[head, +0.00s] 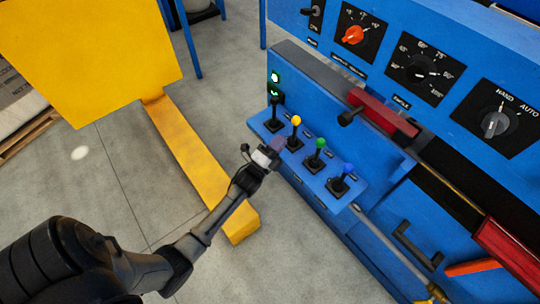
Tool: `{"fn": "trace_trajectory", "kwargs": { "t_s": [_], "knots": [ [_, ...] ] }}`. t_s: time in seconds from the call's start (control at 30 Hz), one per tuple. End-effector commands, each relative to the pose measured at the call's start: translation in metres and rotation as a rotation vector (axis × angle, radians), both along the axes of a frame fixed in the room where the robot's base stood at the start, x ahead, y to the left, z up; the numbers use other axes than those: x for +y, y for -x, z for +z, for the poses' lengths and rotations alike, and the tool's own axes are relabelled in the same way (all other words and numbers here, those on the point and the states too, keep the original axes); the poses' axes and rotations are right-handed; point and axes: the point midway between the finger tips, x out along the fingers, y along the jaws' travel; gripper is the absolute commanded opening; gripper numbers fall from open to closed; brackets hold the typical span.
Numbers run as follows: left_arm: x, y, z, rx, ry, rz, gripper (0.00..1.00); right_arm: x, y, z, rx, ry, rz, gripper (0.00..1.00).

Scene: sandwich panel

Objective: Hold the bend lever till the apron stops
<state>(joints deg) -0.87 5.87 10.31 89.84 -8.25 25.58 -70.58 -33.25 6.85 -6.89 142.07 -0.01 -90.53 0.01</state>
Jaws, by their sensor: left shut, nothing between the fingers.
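A row of levers stands on a blue ledge (358,187) of the machine: a black-knobbed lever (274,105), a yellow one (296,121), a green one (320,143) and a blue one (347,169). Their small labels are unreadable, so I cannot tell which is the bend lever. My left gripper (273,147) is shut and empty at the ledge's front edge, near the yellow and green levers. I cannot tell whether it touches anything. I cannot identify the apron for certain. My right gripper is not in view.
Above are an orange-red dial (352,35), a black dial (419,66) and a HAND/AUTO switch (495,123). Two green lamps (275,77) glow beside the levers. A yellow panel (88,52) and yellow beam (190,160) stand left. Grey floor lies open below.

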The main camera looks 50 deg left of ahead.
Motion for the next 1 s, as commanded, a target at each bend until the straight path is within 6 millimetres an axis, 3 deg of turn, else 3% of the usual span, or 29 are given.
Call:
{"fn": "trace_trajectory", "kwargs": {
  "t_s": [0.33, 0.87, 1.0],
  "knots": [
    [0.002, -0.038, 0.016, -0.001, 0.001, 0.0, 0.0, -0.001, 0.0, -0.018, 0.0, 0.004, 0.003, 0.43],
    [0.003, -0.045, 0.021, 0.002, 0.001, -0.001, 0.0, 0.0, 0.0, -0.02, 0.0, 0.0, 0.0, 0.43],
    [0.002, -0.048, 0.026, 0.025, -0.001, -0.002, 0.0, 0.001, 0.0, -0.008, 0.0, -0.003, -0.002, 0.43]
  ]
}}
